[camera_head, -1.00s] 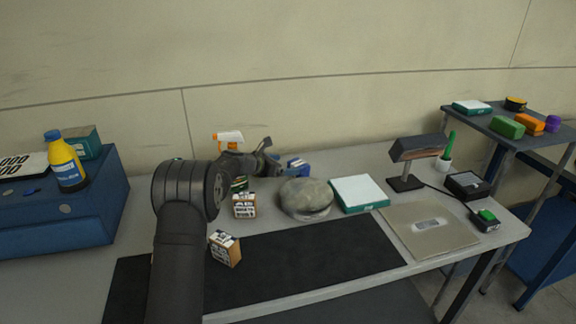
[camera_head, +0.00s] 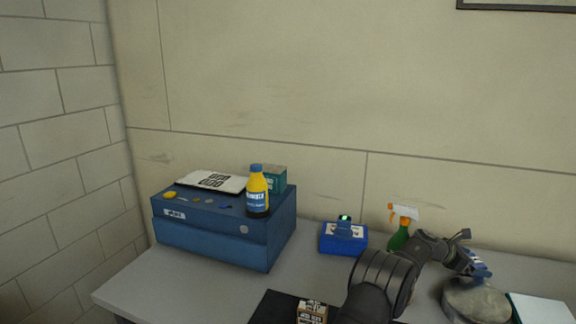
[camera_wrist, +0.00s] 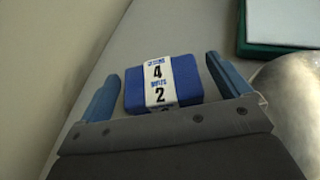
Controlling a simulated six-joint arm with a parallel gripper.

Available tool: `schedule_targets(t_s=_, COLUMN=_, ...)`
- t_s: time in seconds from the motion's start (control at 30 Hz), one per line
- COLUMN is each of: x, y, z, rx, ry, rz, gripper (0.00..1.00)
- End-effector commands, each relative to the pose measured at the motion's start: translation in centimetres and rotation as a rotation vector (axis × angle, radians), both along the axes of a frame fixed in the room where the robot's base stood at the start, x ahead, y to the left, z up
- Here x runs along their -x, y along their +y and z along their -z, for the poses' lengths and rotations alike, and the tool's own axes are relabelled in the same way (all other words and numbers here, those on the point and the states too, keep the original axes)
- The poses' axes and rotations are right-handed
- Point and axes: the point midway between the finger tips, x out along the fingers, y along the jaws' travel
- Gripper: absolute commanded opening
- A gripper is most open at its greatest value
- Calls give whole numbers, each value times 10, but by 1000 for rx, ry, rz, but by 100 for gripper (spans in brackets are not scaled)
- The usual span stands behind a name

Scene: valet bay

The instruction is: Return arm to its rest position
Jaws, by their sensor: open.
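My gripper (camera_head: 467,250) hangs over the right part of the grey bench. In the wrist view my gripper (camera_wrist: 162,72) has its two blue fingers spread wide apart. The rest position itself is not marked in any view.
A rounded grey stone-like object (camera_head: 476,303) lies close to the gripper. A spray bottle (camera_head: 400,236) and a blue box (camera_head: 342,240) stand behind the arm. A blue case (camera_head: 215,236) carries a yellow bottle (camera_head: 257,192). Bare bench (camera_head: 150,280) lies front left.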

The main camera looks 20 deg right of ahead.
Motion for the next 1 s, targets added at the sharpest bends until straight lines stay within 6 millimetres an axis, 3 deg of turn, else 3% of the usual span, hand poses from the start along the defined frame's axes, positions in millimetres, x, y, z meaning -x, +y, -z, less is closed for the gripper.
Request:
schedule_targets(t_s=0.03, x=-1, y=0, z=-15, rx=9, ry=-3, rz=-1, gripper=94)
schedule_targets(t_s=0.2, x=-1, y=0, z=-31, rx=6, ry=-2, rz=1, gripper=94)
schedule_targets(t_s=0.6, x=-1, y=0, z=-37, rx=5, ry=-1, rz=0, gripper=94)
schedule_targets(t_s=0.77, x=-1, y=0, z=-32, rx=4, ry=-1, rz=0, gripper=94)
schedule_targets(t_s=1.0, x=-2, y=2, z=4, rx=1, ry=1, rz=-2, gripper=94)
